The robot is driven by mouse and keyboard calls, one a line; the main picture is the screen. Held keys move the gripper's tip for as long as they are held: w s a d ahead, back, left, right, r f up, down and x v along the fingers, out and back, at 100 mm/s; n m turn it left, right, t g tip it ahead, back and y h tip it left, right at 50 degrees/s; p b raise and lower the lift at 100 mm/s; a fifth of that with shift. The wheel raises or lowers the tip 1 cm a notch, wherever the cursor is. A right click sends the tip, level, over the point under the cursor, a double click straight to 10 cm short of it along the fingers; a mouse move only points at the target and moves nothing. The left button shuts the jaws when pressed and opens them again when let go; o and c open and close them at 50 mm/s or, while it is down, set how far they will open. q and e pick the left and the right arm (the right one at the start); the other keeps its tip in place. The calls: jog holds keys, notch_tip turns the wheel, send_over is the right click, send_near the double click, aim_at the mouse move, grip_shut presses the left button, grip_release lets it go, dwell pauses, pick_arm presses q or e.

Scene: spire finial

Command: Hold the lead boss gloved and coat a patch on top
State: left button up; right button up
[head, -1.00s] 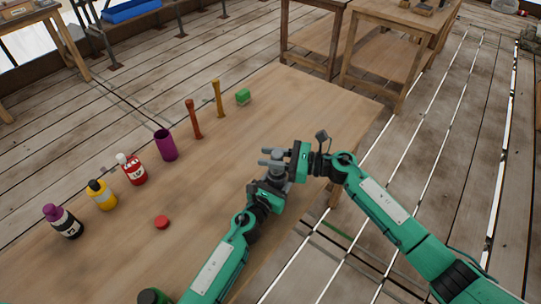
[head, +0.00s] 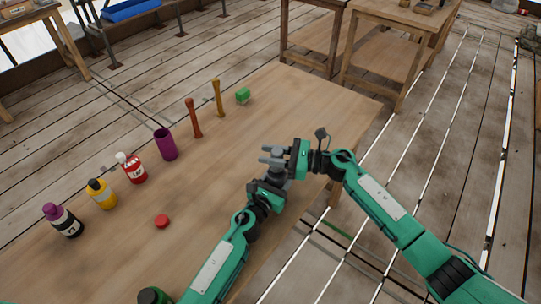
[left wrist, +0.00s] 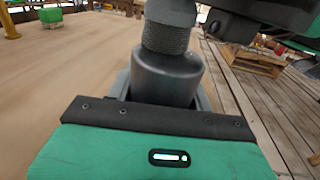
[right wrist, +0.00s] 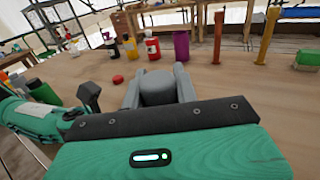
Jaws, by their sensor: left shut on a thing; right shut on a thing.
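The lead boss (left wrist: 168,77) is a dark grey cylinder with a ribbed neck and a paler grey upper part. My left gripper (head: 273,181) is shut around its lower body. My right gripper (head: 272,157) comes in from the right, just above the left one, and is shut on the upper part. In the right wrist view a rounded grey top of the boss (right wrist: 158,89) sits between the fingers. The fingers hide much of it, and I cannot tell whether the upper part is a separate piece. Both grippers are over the table's right edge.
On the table (head: 270,110) stand black (head: 63,221), yellow (head: 101,194) and red (head: 132,168) bottles, a purple cup (head: 166,145), brown (head: 194,118) and mustard (head: 218,97) upright handles, and a green block (head: 243,95). A red disc (head: 161,221) lies nearer. The table's far right is clear.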

jog(key=shift+s+f, duration=0.2)
jog(key=shift+s, duration=0.95)
jog(key=shift+w, duration=1.15)
jog(key=shift+s, duration=0.15)
jog(key=shift+s+r, duration=0.15)
jog(key=shift+s, duration=0.8)
jog(key=shift+w+r, duration=0.1)
jog(key=shift+w, duration=1)
jog(key=shift+s, duration=0.1)
